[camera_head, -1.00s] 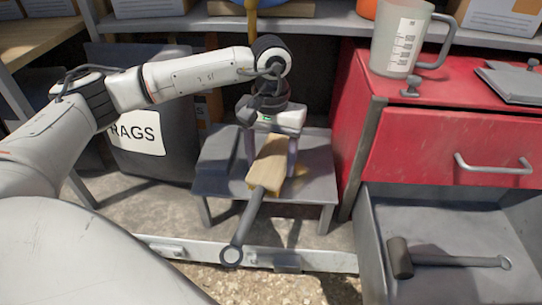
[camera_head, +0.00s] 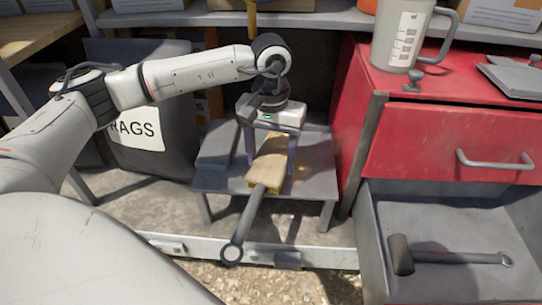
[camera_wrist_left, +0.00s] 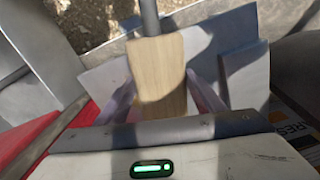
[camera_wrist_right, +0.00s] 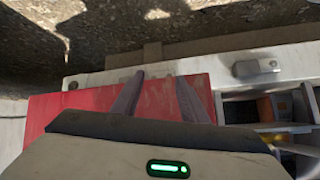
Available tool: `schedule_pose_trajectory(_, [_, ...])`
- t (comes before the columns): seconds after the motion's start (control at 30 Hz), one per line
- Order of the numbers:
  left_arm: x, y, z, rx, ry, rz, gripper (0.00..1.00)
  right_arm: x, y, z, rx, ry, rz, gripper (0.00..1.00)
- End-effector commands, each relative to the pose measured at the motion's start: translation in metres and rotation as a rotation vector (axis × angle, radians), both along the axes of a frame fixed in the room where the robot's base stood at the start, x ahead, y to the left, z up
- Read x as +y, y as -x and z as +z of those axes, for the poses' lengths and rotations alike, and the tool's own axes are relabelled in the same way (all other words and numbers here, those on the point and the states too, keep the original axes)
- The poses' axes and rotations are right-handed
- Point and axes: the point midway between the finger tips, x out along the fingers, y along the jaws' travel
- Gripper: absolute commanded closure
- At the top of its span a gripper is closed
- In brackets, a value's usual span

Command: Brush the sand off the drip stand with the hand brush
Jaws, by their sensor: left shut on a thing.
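The hand brush has a pale wooden block (camera_head: 268,160) and a long grey handle (camera_head: 248,215) that points toward me and ends in a ring. My left gripper (camera_head: 270,150) is shut on the wooden block from above; its fingers flank the block in the left wrist view (camera_wrist_left: 160,85). The brush is over the grey drip stand (camera_head: 312,180), a low table; I cannot tell whether its bristles touch the top. A small tan patch of sand (camera_head: 301,168) shows right of the block. My right gripper (camera_wrist_right: 160,78) is open and empty in its wrist view.
A red cabinet (camera_head: 430,140) stands right of the stand, with a measuring jug (camera_head: 402,40) on top. An open grey drawer (camera_head: 450,220) below holds a mallet (camera_head: 400,255). A rags bin (camera_head: 140,130) is at left. A pale rail (camera_head: 325,258) runs in front of the stand.

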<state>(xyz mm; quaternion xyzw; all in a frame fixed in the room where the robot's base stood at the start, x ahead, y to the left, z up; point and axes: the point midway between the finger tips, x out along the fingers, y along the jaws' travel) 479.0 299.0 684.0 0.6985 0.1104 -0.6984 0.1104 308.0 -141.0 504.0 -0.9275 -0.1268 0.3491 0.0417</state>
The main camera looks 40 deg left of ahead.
Motion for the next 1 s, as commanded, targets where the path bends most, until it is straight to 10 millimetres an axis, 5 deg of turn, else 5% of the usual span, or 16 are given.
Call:
schedule_pose_trajectory(0.7, [-0.001,-0.001,-0.012,-0.001,0.001,-0.001,0.68,0.000,-0.001,-0.008,-0.002,0.000,0.000,0.60])
schedule_pose_trajectory(1.0, [-0.021,-0.013,-0.011,0.000,0.000,-0.001,0.68,0.000,-0.001,-0.008,-0.002,0.000,0.000,0.60])
